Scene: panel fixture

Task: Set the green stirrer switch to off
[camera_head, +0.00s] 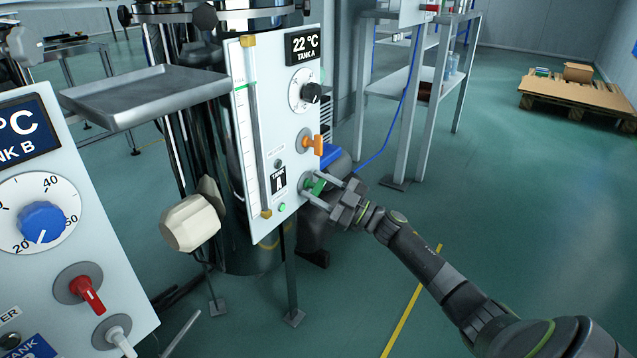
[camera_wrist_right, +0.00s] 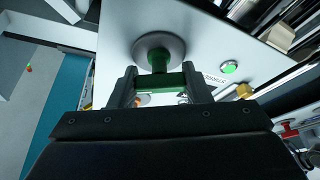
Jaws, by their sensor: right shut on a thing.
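The green stirrer switch (camera_head: 316,187) sits low on the white Tank A panel (camera_head: 268,120), below an orange switch (camera_head: 313,144). My right gripper (camera_head: 322,190) reaches the panel from the right and is shut on the green switch. In the right wrist view the green handle (camera_wrist_right: 160,80) lies crosswise between the two fingers, in front of its round grey base (camera_wrist_right: 158,48). The switch's exact setting cannot be read, as the fingers cover part of it. My left gripper is not in view.
A black dial (camera_head: 311,93) is higher on the same panel. The Tank B panel (camera_head: 100,260) stands at the near left with a blue dial (camera_head: 42,222) and a red switch (camera_head: 88,293). A metal tray (camera_head: 145,92) juts out at the left.

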